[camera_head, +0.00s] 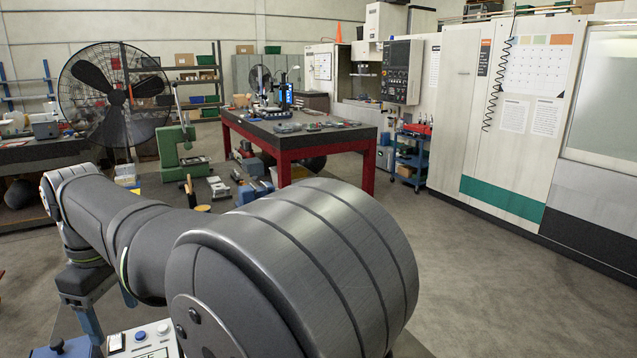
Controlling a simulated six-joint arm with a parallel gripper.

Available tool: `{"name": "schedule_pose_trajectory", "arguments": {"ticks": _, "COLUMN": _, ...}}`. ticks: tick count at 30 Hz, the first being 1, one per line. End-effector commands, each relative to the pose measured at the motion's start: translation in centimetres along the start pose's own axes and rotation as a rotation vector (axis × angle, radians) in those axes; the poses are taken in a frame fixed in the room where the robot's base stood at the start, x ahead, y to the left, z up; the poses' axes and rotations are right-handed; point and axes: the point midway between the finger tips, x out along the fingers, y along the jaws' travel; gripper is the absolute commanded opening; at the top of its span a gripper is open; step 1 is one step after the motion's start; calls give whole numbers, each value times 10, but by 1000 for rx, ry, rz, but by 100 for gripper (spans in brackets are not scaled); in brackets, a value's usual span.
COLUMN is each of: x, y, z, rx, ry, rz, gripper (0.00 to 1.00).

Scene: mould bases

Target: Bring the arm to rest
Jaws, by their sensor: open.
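My arm fills the lower left and middle of the head view, with a large grey ribbed joint nearest the camera. A grey link runs from it back to the left. No mould bases can be made out.
A red-framed workbench (282,168) with small parts on top stands mid-room. A green machine (175,142) and a large black fan (113,95) stand left of it. A blue cart (412,160) and white machine cabinets (520,110) line the right. The floor (490,275) at right is clear.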

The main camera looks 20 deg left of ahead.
Motion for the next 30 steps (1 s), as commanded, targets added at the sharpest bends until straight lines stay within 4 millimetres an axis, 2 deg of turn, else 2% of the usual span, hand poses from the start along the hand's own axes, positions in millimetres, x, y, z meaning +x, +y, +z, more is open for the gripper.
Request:
{"name": "schedule_pose_trajectory", "arguments": {"ticks": 1, "x": 14, "y": -1, "z": 1, "rx": 0, "ry": -9, "rz": -5, "gripper": 67}}
{"name": "schedule_pose_trajectory", "arguments": {"ticks": 3, "x": 28, "y": -1, "z": 1, "rx": 0, "ry": -8, "rz": -4, "gripper": 67}}
{"name": "schedule_pose_trajectory", "arguments": {"ticks": 24, "x": 170, "y": -1, "z": 2, "rx": 0, "ry": -9, "rz": -5, "gripper": 67}}
{"name": "schedule_pose_trajectory", "arguments": {"ticks": 27, "x": 141, "y": 0, "z": 0, "rx": 0, "ry": 2, "rz": 1, "gripper": 67}}
{"name": "schedule_pose_trajectory", "arguments": {"ticks": 30, "x": 121, "y": 0, "z": 0, "rx": 0, "ry": 1, "rz": 0, "gripper": 67}}
